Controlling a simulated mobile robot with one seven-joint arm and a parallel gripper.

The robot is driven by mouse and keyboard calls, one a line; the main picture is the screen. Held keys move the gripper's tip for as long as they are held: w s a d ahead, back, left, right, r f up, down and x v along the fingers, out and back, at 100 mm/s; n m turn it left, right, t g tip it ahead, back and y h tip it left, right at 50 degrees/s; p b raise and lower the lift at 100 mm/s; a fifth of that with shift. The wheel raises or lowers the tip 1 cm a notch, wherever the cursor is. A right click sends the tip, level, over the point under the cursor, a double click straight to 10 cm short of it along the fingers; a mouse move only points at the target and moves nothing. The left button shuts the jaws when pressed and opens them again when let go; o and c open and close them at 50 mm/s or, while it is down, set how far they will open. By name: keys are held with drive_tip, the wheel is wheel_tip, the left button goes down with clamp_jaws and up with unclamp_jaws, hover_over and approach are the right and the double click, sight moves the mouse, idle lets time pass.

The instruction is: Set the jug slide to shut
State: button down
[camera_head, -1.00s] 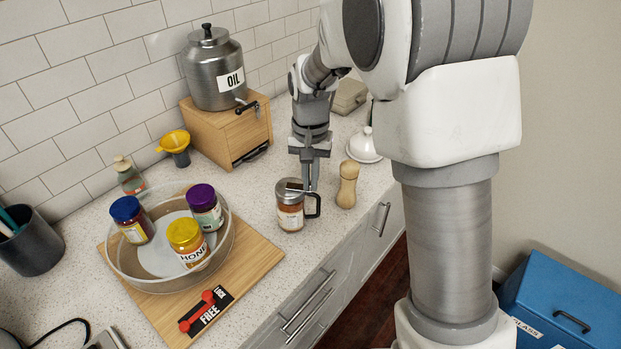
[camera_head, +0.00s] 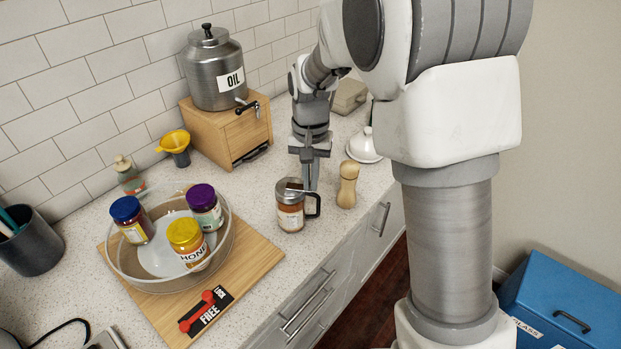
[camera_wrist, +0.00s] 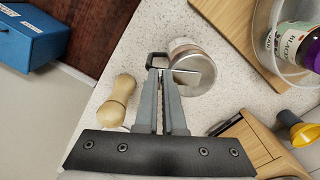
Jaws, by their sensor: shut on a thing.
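The jug (camera_head: 291,213) is a small clear jug with a metal lid, a dark handle and a reddish-brown filling with a pale label. It stands upright on the counter. It also shows from above in the wrist view (camera_wrist: 194,57). My gripper (camera_head: 309,187) points down over the jug's lid. In the wrist view my gripper (camera_wrist: 166,75) has its fingers close together at the lid's edge, on the handle side. It is shut on a small part of the lid slide (camera_wrist: 186,77), mostly hidden between the fingertips.
A wooden pepper mill (camera_head: 347,184) stands close to the right of the jug. A clear turntable bin (camera_head: 125,272) with several jars sits on a wooden board (camera_head: 255,262) to the left. A steel oil dispenser (camera_head: 213,75) stands on a wooden box (camera_head: 215,134) behind.

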sight(299, 189)
drive_tip(key=shift+w+a, duration=0.2)
drive_tip(key=shift+a, duration=0.45)
drive_tip(key=shift+w+a, duration=0.15)
drive_tip(key=shift+a, duration=0.45)
drive_tip(key=c, duration=1)
unclamp_jaws()
wheel_tip(299, 189, up, 17)
drive_tip(key=p, duration=0.1)
drive_tip(key=shift+r, duration=0.2)
